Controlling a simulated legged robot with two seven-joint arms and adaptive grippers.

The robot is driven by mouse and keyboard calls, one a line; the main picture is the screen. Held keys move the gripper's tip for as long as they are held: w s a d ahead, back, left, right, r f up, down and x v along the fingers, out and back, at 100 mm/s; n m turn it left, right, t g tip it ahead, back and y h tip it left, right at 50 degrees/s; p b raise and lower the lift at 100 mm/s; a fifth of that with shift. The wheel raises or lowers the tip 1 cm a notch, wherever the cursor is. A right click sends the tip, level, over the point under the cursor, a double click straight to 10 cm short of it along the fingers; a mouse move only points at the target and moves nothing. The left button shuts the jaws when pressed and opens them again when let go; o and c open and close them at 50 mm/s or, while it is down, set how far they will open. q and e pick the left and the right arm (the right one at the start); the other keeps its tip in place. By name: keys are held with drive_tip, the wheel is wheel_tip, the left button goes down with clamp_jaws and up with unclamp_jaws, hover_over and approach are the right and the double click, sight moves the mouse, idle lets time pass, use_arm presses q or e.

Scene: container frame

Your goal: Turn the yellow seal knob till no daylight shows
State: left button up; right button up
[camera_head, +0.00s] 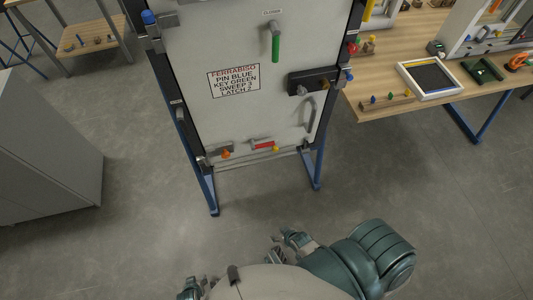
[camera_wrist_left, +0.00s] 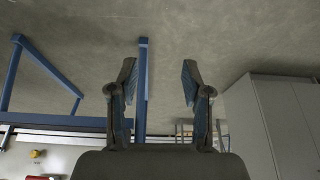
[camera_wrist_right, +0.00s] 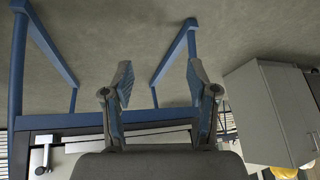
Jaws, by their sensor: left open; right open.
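A white door panel (camera_head: 238,60) stands in a dark frame on blue legs. A yellow knob (camera_head: 275,149) sits at its bottom edge, right of a red piece (camera_head: 262,144); an orange knob (camera_head: 226,154) is further left. I cannot tell whether daylight shows at the door's edge. My left gripper (camera_head: 192,289) is low in the head view; its fingers are apart and empty in the left wrist view (camera_wrist_left: 159,72). My right gripper (camera_head: 287,243) is below the door, clear of the yellow knob; its fingers are apart and empty in the right wrist view (camera_wrist_right: 159,70).
The door also bears a green-handled lever (camera_head: 275,45), a sign (camera_head: 233,81), a black latch block (camera_head: 312,80) and a grey pull handle (camera_head: 310,114). A wooden bench (camera_head: 375,106) stands right, a grey cabinet (camera_head: 45,145) left. The floor before the door is clear.

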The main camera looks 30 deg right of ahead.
drive_tip(key=w+m+t+b, duration=0.2)
drive_tip(key=w+t, duration=0.1)
drive_tip(key=w, duration=0.3)
drive_tip(key=m+t+h+b, duration=0.6)
drive_tip(key=m+t, duration=0.1)
drive_tip(key=t, duration=0.2)
approach(275, 151)
drive_tip(key=b+x, duration=0.3)
drive_tip(key=x, duration=0.6)
drive_tip(key=shift+w+d+f+b, duration=0.1)
drive_tip(key=shift+w+d+b, duration=0.05)
drive_tip(key=shift+w+b, duration=0.15)
use_arm(q)
drive_tip(key=w+d+r+t+h, duration=0.1)
drive_tip(key=w+r+t, duration=0.3)
drive_tip(key=r, duration=0.5)
drive_tip(key=w+d+r+t+h, duration=0.1)
drive_tip(key=w+d+r+t, duration=0.2)
drive_tip(key=r, duration=0.7)
drive_tip(key=w+d+r+t+h, duration=0.1)
drive_tip(key=w+r+t+h, duration=0.1)
drive_tip(key=w+r+t, duration=0.5)
drive_tip(key=shift+w+d+r+t, duration=0.15)
drive_tip(key=shift+d+r+t, duration=0.2)
drive_tip(key=shift+r, duration=1.4)
use_arm(e)
drive_tip(key=shift+w, duration=0.35)
